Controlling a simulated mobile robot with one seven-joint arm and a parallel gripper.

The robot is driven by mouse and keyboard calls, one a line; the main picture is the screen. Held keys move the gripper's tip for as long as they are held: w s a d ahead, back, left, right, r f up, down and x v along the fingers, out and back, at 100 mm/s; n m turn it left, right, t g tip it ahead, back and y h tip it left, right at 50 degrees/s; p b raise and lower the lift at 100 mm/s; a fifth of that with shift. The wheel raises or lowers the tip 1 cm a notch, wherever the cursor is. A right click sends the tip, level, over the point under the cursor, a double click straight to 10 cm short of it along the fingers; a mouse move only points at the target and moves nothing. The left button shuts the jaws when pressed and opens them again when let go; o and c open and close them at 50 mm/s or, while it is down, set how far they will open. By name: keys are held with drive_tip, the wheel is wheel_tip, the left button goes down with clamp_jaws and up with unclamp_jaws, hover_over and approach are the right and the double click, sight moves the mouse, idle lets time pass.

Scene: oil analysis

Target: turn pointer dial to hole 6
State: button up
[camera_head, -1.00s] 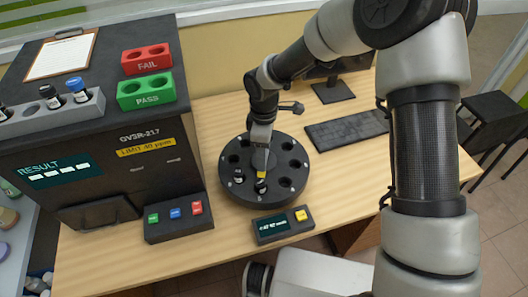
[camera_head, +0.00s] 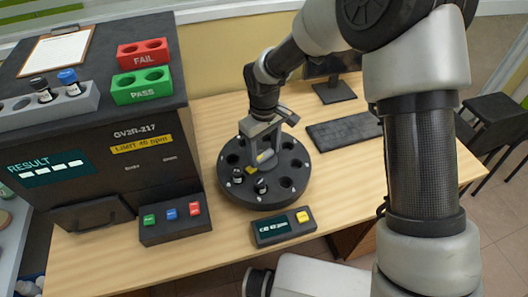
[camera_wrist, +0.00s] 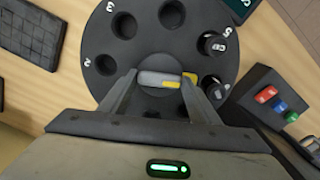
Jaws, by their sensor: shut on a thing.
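The black round dial (camera_head: 290,200) has a ring of numbered holes and stands on the desk. At its centre is a grey pointer with a yellow tip (camera_wrist: 165,79). In the wrist view the tip points right, between hole 5 and the hole below it. My gripper (camera_head: 263,160) reaches down over the centre and is shut on the pointer, with a finger on either side in the wrist view (camera_wrist: 160,85). Two dark-capped vials sit in adjacent holes at the dial's front (camera_head: 261,186) and front left (camera_head: 237,176). Part of the pointer is hidden by the fingers in the head view.
A small display box with a yellow button (camera_head: 283,227) stands before the dial. A three-button panel (camera_head: 174,222) and the dark analyser (camera_head: 110,175) are to the left. A keyboard (camera_head: 345,132) lies behind right. The desk right of the dial is clear.

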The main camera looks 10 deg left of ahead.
sight(264, 154)
idle(0.3)
drive_tip(key=o, duration=1)
drive_tip(key=shift+o, duration=0.2)
wheel_tip(264, 154, up, 18)
drive_tip(key=p, duration=0.2)
drive_tip(key=shift+f, duration=0.25)
